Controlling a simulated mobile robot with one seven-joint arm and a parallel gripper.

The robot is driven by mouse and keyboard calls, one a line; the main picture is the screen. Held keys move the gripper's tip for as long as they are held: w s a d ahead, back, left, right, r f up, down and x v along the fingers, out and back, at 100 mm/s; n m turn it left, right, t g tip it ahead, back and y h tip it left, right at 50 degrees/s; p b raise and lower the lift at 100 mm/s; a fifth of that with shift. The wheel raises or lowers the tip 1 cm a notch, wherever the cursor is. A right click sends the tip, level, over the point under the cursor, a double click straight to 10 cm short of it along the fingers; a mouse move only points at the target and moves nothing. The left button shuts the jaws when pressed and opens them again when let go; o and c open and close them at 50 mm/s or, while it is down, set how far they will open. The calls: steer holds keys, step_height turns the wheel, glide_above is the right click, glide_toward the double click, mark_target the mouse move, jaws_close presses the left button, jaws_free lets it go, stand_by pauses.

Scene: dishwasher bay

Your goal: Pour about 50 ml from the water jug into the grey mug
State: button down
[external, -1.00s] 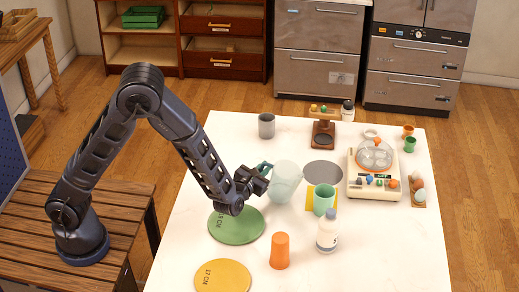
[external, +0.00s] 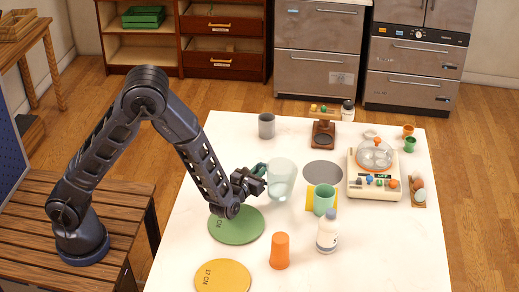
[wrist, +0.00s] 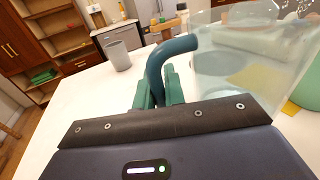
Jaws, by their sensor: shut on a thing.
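The water jug (external: 281,182) is clear and pale with a teal handle, and hangs above the white table. My gripper (external: 258,176) is shut on its handle. In the wrist view the handle sits between the green fingertips (wrist: 159,90) and the jug body (wrist: 245,65) fills the upper right. How much water it holds I cannot tell. The grey mug (external: 266,126) stands upright at the back left of the table, apart from the jug. It also shows in the wrist view (wrist: 118,56). Its inside is too small to read.
A green cup (external: 324,200) on a yellow mat (external: 314,207), a white bottle (external: 327,234) and an orange cup (external: 279,251) stand nearby. Green (external: 237,226) and yellow (external: 222,276) discs lie in front. A scale-like device (external: 375,187) is at right. The table around the grey mug is clear.

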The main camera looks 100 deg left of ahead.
steer(key=s+a+r+n+g, duration=0.1)
steer(key=s+a, duration=0.2)
steer(key=a, duration=0.4)
steer(key=s+a+r+y, duration=0.1)
steer(key=s+a, duration=0.3)
steer(key=a, duration=0.2)
steer(key=s+a+r+n+g, duration=0.1)
steer(key=s+a+r, duration=0.15)
steer(key=a, duration=0.45)
steer(key=s+a+f+n+g, duration=0.1)
steer(key=s+a+g, duration=0.1)
steer(key=s+a, duration=1.3)
steer(key=shift+s+d+f, duration=0.15)
steer(key=shift+f, duration=0.65)
steer(key=shift+s+d+f, duration=0.15)
steer(key=shift+d+f, duration=0.05)
steer(key=shift+f, duration=0.65)
steer(key=shift+s+d+f, duration=0.15)
steer(key=shift+f, duration=0.65)
steer(key=w+r+m+g+h, duration=0.1)
steer(key=w+r+m+g, duration=0.1)
steer(key=w+r+m, duration=0.8)
steer(key=shift+r+m+h, duration=0.3)
steer(key=shift+r+m, duration=0.5)
steer(key=shift+r, duration=0.1)
